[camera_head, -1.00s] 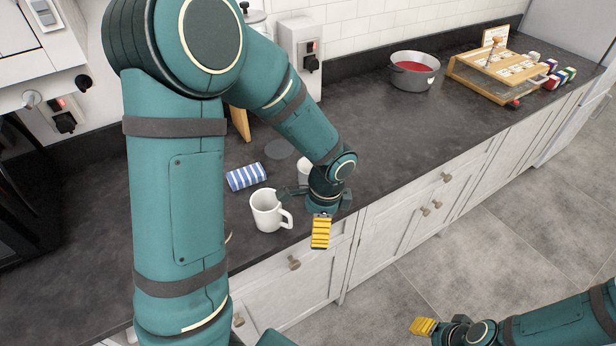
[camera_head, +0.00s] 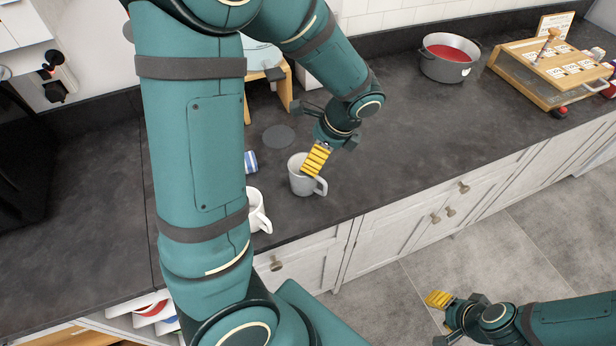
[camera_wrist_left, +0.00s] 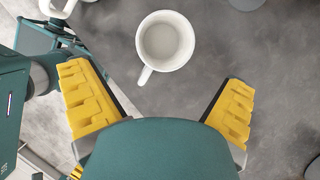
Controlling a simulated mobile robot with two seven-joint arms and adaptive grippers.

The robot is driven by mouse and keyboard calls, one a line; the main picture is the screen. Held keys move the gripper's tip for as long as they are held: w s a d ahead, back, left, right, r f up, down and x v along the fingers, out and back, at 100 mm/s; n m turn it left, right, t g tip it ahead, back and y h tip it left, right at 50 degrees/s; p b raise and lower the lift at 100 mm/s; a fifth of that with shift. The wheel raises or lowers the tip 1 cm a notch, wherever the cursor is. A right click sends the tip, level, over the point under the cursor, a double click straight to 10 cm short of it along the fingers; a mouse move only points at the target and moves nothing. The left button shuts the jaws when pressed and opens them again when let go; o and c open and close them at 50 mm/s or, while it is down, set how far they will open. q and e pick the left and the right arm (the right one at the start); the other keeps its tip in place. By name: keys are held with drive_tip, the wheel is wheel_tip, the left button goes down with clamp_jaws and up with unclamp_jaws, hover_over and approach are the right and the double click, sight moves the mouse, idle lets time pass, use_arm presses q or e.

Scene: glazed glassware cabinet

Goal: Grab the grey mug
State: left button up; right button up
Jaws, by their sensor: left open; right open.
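The grey mug (camera_head: 300,184) stands upright on the dark countertop, its handle pointing toward the front right in the head view. My left gripper (camera_head: 316,156) is over and behind it, one yellow finger pad covering part of the mug's rim. In the left wrist view the mug (camera_wrist_left: 165,42) lies ahead of the open fingers (camera_wrist_left: 158,85), between their lines, with its handle toward them; nothing is held. I cannot tell whether a finger touches it. My right gripper (camera_head: 440,300) is open and empty, out over the floor in front of the cabinets.
A white mug (camera_head: 258,220) stands to the left, partly hidden by my left arm. A grey pot (camera_head: 446,66) and a wooden box (camera_head: 541,70) stand at the back right.

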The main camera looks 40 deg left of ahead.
sight(309, 180)
use_arm(q)
drive_tip(key=x, duration=0.3)
drive_tip(key=b+x, duration=0.1)
drive_tip(key=x, duration=0.5)
drive_tip(key=shift+w+f, duration=0.25)
drive_tip(key=shift+w, duration=0.1)
drive_tip(key=c, duration=1.2)
